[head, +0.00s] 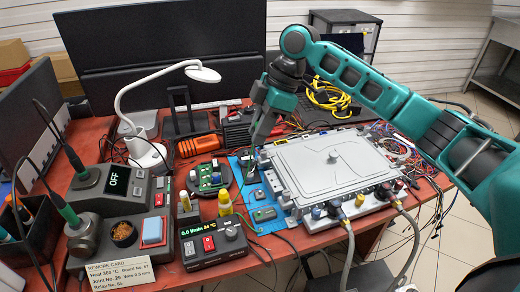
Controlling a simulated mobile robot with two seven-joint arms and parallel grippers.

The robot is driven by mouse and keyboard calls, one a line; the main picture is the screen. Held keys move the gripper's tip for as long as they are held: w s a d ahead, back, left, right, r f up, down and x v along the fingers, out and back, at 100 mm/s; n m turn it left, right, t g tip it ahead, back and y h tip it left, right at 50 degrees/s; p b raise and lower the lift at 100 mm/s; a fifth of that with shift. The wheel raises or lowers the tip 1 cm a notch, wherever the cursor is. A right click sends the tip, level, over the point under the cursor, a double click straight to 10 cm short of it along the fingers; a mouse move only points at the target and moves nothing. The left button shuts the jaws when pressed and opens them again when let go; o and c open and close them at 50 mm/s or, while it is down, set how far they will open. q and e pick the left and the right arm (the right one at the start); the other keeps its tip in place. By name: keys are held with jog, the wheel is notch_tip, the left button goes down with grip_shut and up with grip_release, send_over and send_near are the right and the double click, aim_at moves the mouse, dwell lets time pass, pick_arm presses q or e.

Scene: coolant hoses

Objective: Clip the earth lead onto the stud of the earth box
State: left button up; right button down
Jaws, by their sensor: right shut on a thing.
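My right gripper (254,148) reaches down from the upper right, over the back-left corner of the large grey panel. It is shut on a small, dark green piece (250,169), seemingly the clip of the earth lead, held above the blue mat (239,181). The lead's cable cannot be made out. A small grey-green box (264,214) lies on the mat, nearer the front; I cannot tell whether it is the earth box. No stud is clear at this size. My left gripper is out of view.
The grey panel (335,158) with hose fittings along its front fills the table's right half. Left of the mat are a round green board (208,178), a yellow-capped bottle (225,203) and a control box (212,243). A white lamp (150,155) stands further back. Loose cables crowd the right.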

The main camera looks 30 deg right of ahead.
aim_at(256, 123)
notch_tip(256, 123, up, 3)
jog(key=shift+f, duration=0.2)
jog(key=shift+r+p, duration=0.45)
jog(key=shift+r, duration=0.1)
jog(key=shift+r+p, duration=1.3)
jog(key=shift+p, duration=0.95)
jog(key=shift+f, duration=0.2)
